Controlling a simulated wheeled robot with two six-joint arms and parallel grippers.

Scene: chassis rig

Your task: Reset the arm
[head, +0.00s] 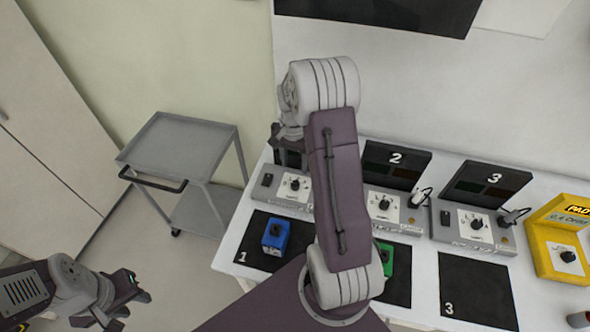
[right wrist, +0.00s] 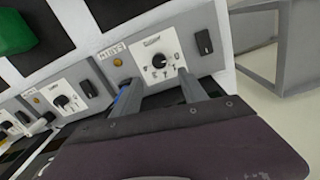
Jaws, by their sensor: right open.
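My right arm (head: 335,190) rises through the middle of the head view and bends over the bench. Its gripper (right wrist: 160,90) is open in the right wrist view, its two fingers in front of the first station's dial panel (right wrist: 158,62). I see nothing held between them. A small blue patch shows beside one finger; I cannot tell what it is. In the head view that gripper is mostly hidden behind the arm's own joint. My left gripper (head: 125,288) is at the lower left, away from the bench; its jaw opening is unclear.
A blue block (head: 275,236) sits on mat 1 (head: 242,258). A green block (head: 386,258) is partly hidden by my right arm. Mat 3 (head: 478,290) is empty. A yellow device (head: 560,250) stands at right. A grey cart (head: 178,145) stands left of the bench.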

